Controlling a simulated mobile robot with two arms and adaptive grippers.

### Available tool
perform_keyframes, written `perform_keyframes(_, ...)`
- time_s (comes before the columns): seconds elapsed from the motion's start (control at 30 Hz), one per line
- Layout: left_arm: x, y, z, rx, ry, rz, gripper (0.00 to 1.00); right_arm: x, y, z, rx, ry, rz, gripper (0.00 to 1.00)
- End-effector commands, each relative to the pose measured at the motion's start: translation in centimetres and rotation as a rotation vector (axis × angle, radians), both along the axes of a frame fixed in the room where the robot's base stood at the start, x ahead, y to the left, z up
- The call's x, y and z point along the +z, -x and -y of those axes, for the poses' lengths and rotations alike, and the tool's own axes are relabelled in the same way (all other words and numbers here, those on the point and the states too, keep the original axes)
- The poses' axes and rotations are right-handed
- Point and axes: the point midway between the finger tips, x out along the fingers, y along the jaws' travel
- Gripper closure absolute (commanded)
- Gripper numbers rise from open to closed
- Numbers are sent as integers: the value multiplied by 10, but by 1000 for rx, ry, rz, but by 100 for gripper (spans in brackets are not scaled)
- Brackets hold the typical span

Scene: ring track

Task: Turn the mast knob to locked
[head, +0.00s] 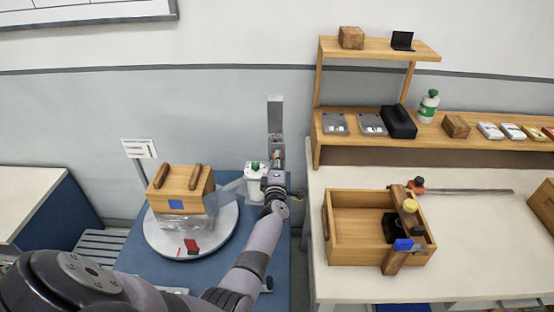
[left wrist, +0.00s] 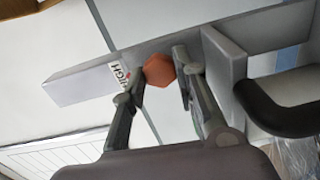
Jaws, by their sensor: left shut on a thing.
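The mast (head: 275,112) is a grey upright post behind the blue stand in the head view. It also runs across the left wrist view (left wrist: 82,85). The orange-red faceted mast knob (left wrist: 158,70) sits on its face, beside a white label (left wrist: 120,75) that seems to read "HIGH". My left gripper (head: 278,163) is at the mast in the head view. In the left wrist view its fingers (left wrist: 160,78) are shut on the knob, one on each side. No locked marking is legible. My right gripper is not in view.
At right, a bench holds an open wooden box (head: 345,257) below a shelf (head: 465,143).

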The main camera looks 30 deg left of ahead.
Motion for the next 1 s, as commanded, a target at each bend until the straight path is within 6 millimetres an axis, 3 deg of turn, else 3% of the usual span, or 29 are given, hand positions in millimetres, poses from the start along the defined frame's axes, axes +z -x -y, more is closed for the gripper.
perform_keyframes(0.5,0,-1,2,-4,-319,-197,100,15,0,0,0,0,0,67)
perform_keyframes(1.0,-1,-1,2,-4,-399,-246,100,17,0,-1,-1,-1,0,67)
